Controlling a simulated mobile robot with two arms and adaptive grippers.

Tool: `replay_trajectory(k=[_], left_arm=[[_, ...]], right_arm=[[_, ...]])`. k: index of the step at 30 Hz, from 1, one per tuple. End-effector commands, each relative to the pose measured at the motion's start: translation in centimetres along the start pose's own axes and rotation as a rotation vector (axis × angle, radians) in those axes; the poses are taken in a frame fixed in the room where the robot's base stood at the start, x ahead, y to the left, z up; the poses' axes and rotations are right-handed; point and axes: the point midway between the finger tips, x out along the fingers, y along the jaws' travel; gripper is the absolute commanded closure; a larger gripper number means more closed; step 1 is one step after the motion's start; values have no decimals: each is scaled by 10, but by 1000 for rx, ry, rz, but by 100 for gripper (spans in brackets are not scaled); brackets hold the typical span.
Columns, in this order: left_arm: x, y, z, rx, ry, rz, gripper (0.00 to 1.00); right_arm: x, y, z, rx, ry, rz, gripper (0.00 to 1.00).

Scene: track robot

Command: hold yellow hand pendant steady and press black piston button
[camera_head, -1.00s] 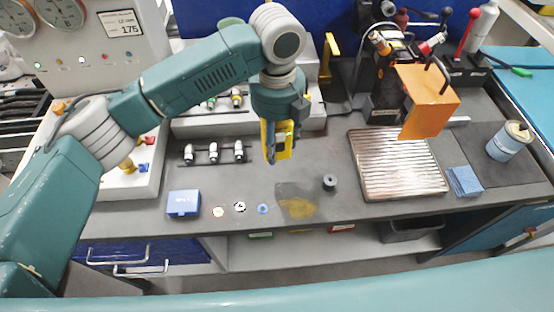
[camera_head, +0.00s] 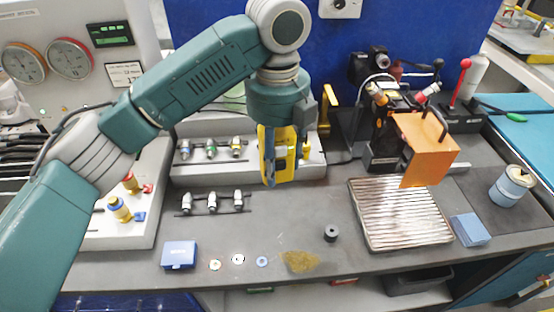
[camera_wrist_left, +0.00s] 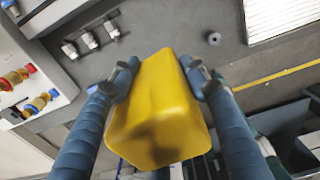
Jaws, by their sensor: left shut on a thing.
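My left gripper (camera_head: 281,165) hangs fingers-down above the middle of the bench. It is shut on the yellow hand pendant (camera_head: 284,158) and holds it clear of the bench top. In the left wrist view the pendant (camera_wrist_left: 160,110) sits between the two blue-grey fingers of my left gripper (camera_wrist_left: 160,80), which touch its sides. A small black cylinder (camera_head: 331,233) stands on the bench to the right of the pendant; it also shows in the left wrist view (camera_wrist_left: 214,38). I cannot tell whether the black piston button is on the pendant or elsewhere. My right gripper is not in view.
A ribbed metal plate (camera_head: 400,213) and a machine with an orange guard (camera_head: 426,148) stand to the right. A blue box (camera_head: 179,254), small rings and a yellowish patch (camera_head: 299,262) lie along the front edge. A fittings rack (camera_head: 212,202) stands at left.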

Motion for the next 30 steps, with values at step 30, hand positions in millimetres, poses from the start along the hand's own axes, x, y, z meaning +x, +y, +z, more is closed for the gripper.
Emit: replay_trajectory(k=[30], left_arm=[[52,0,0,0,0,0,93]], right_arm=[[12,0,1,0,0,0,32]])
